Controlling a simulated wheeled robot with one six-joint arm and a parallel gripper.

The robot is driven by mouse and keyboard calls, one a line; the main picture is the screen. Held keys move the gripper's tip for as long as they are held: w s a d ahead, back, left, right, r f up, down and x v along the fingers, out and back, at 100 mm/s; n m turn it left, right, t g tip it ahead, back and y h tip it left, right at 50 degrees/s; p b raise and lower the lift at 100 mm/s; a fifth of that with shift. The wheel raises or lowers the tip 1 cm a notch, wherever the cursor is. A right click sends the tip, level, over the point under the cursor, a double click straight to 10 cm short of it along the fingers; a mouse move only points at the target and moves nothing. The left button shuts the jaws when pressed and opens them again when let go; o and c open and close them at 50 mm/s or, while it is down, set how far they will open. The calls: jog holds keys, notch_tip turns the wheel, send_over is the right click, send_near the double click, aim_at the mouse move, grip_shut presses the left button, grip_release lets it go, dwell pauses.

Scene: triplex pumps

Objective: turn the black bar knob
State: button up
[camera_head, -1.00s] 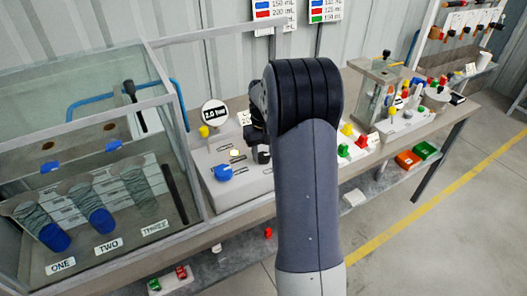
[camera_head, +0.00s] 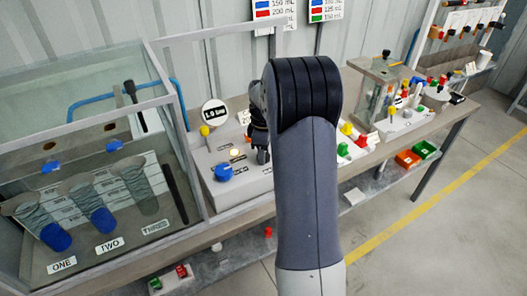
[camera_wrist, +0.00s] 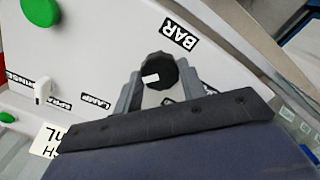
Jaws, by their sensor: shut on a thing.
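In the wrist view the black bar knob (camera_wrist: 162,65) is a ribbed round knob with a white mark, on a pale panel beside the label "BAR" (camera_wrist: 180,36). My gripper (camera_wrist: 158,82) has one grey finger on each side of the knob and is shut on it. In the head view my gripper (camera_head: 261,150) reaches down at the right part of the pale control box (camera_head: 237,193), partly behind my arm. I cannot pick out the knob clearly there. A round display (camera_head: 215,113) above the box seems to read 1.0 bar.
A blue knob (camera_head: 223,173) and a yellow knob (camera_head: 205,131) sit on the box. A glass tank (camera_head: 95,130) stands close at the left. Other pump equipment (camera_head: 385,95) is at the right. The wrist view shows a green knob (camera_wrist: 40,10) and a white switch (camera_wrist: 42,91).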

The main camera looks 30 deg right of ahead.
jog(key=n, duration=0.4)
jog(key=shift+n, duration=2.1)
jog(key=o, duration=1)
notch_tip(320, 180, up, 11)
jog(key=shift+f+b, duration=0.1)
jog(key=shift+b, duration=0.3)
